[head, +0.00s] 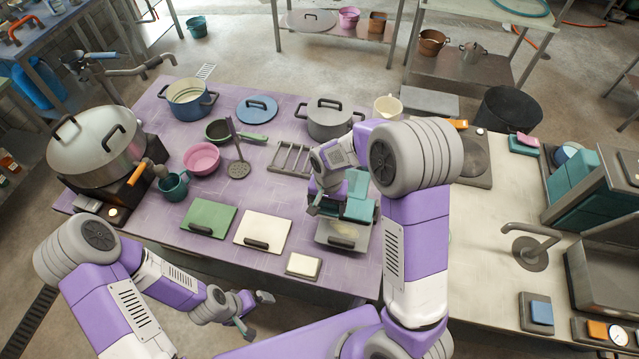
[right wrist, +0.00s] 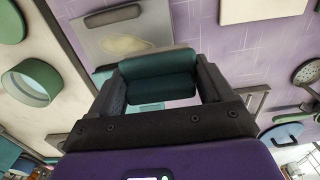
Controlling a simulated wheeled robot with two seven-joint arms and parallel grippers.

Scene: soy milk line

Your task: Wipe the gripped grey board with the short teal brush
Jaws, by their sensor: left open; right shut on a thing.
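The grey board (head: 324,238) lies on the purple table near its front edge, with a dark handle on its near side. A pale yellow smear (head: 345,229) shows on it, and also in the right wrist view (right wrist: 122,44). My right gripper (head: 340,200) is shut on the short teal brush (head: 360,209), over the far part of the board. In the right wrist view the brush (right wrist: 158,66) sits between both fingers; I cannot tell whether it touches the board (right wrist: 95,42). My left gripper (head: 257,314) is open and empty, in front of the table.
A green board (head: 208,215), a white board (head: 262,227) and a small white block (head: 303,264) lie left of the grey board. A wire rack (head: 290,158), a grey pot (head: 330,120) and a ladle (head: 238,168) stand behind. A pale counter (head: 480,250) adjoins at right.

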